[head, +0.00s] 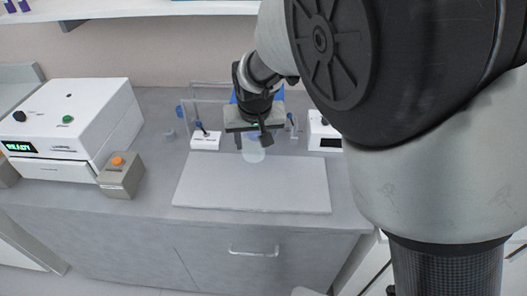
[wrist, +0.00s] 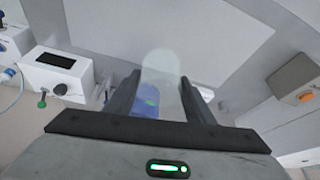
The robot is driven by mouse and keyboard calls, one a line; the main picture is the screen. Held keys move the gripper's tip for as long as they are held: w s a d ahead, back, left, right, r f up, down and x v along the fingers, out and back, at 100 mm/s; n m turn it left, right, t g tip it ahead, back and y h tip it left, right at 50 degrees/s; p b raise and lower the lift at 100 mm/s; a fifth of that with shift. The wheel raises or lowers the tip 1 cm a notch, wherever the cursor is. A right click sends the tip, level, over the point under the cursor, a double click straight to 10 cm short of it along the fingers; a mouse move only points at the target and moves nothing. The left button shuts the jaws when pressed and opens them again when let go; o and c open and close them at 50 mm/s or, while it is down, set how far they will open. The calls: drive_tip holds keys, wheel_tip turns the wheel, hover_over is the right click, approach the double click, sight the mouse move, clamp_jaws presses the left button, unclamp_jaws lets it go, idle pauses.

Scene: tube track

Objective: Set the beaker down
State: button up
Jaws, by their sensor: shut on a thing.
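A clear beaker (head: 253,152) is at my gripper, over the back part of a pale rectangular board on the counter. My gripper (head: 252,141) is shut on the beaker. In the wrist view the beaker (wrist: 161,68) stands out between the two dark fingers (wrist: 161,100), and a blue patch shows through or behind it. The pale board (head: 250,190) lies flat and its front part is bare. I cannot tell whether the beaker's base touches the board. The upper part of the beaker is hidden by my gripper.
A white device with a green display (head: 75,125) stands at the left, beside a grey box with an orange button (head: 121,174). A small white unit (head: 205,139) and another white box (head: 322,137) flank my gripper behind the board. The counter's front edge is close to the board.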

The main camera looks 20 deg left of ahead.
drive_tip(key=shift+a+f, duration=0.1)
drive_tip(key=shift+a, duration=0.05)
wheel_tip(320, 180, down, 10)
drive_tip(key=shift+r+b, duration=0.2)
drive_tip(key=shift+b, duration=0.3)
drive_tip(key=shift+f, duration=0.2)
drive_tip(key=o, duration=1.1)
drive_tip(key=shift+c, duration=0.2)
